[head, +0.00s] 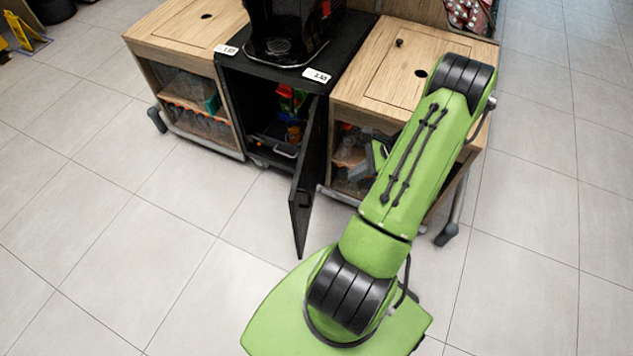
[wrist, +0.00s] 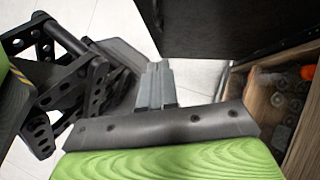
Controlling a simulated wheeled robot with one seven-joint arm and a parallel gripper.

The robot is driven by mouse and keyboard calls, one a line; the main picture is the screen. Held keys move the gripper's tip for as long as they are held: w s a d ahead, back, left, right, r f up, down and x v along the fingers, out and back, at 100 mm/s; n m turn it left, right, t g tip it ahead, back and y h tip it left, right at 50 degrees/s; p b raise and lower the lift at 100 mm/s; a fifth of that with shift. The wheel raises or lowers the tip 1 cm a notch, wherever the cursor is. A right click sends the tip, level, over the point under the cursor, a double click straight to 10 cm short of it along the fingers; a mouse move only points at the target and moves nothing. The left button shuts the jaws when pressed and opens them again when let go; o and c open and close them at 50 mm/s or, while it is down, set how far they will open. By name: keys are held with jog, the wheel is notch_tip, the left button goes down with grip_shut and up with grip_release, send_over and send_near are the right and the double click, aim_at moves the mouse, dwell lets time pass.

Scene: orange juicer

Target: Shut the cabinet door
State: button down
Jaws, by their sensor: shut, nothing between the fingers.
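The black cabinet (head: 262,85) stands in the middle of the row in the head view. Its black door (head: 308,175) is swung wide open on its right side, jutting toward me over the floor. In the wrist view the door is the dark panel (wrist: 225,28) at the top. My gripper (wrist: 157,82) shows in the wrist view with its grey fingers together and empty. I cannot tell whether the fingertips touch the door.
A right wooden cabinet (head: 352,95) with an open front stands close beside my gripper; its wood edge (wrist: 250,85) shows in the wrist view. A left wooden cabinet (head: 180,45) stands beyond. A black machine (head: 285,30) sits on the black cabinet. Tiled floor (head: 190,215) left of the door is clear.

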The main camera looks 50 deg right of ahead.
jog(key=w+a+r+b+x, duration=0.1)
jog(key=b+x, duration=0.2)
jog(key=x, duration=0.9)
jog(key=shift+w+a+r, duration=0.2)
jog(key=shift+w+a, duration=0.1)
jog(key=shift+w+a, duration=0.1)
